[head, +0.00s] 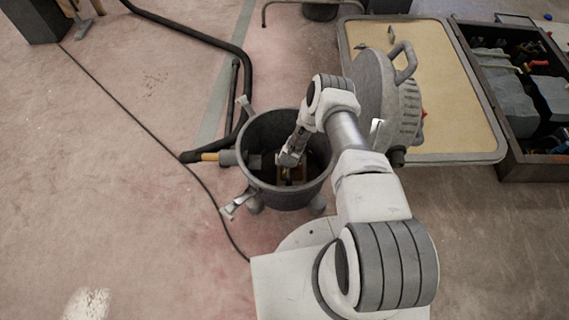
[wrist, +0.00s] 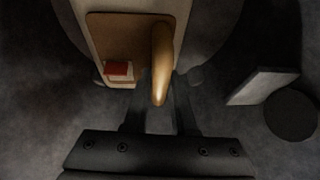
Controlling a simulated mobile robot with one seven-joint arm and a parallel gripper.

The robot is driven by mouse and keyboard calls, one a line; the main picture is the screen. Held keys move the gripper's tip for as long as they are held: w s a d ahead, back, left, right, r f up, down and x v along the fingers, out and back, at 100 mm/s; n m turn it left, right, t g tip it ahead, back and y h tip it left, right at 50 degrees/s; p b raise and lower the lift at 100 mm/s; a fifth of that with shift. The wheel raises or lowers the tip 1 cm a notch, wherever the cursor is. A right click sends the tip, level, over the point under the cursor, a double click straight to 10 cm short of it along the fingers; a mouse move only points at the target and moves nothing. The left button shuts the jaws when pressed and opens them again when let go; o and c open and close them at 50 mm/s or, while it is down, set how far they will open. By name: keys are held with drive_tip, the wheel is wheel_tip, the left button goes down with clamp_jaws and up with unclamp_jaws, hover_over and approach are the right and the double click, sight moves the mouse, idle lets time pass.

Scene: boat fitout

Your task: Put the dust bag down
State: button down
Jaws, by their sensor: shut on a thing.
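My gripper (head: 288,158) reaches down into the open grey drum (head: 262,192) of a vacuum. In the wrist view my gripper (wrist: 160,110) is shut on a tan, rounded part of the dust bag (wrist: 128,42). The bag is pale with a brown panel and a small red and white patch. In the head view a little of the dust bag (head: 291,174) shows inside the drum below my gripper. Its lower part is hidden, so I cannot tell whether it touches the drum floor.
The drum lid (head: 383,100) stands on edge at the right, by a tan-topped board (head: 455,125). A toolbox (head: 530,95) is at the far right. A black hose (head: 240,75) and thin cable (head: 135,115) cross the floor.

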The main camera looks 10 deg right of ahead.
drive_tip(key=c, duration=1.2)
unclamp_jaws()
drive_tip(key=shift+f, duration=0.2)
drive_tip(key=o, duration=0.5)
drive_tip(key=shift+c, duration=0.2)
drive_tip(key=shift+r, duration=0.15)
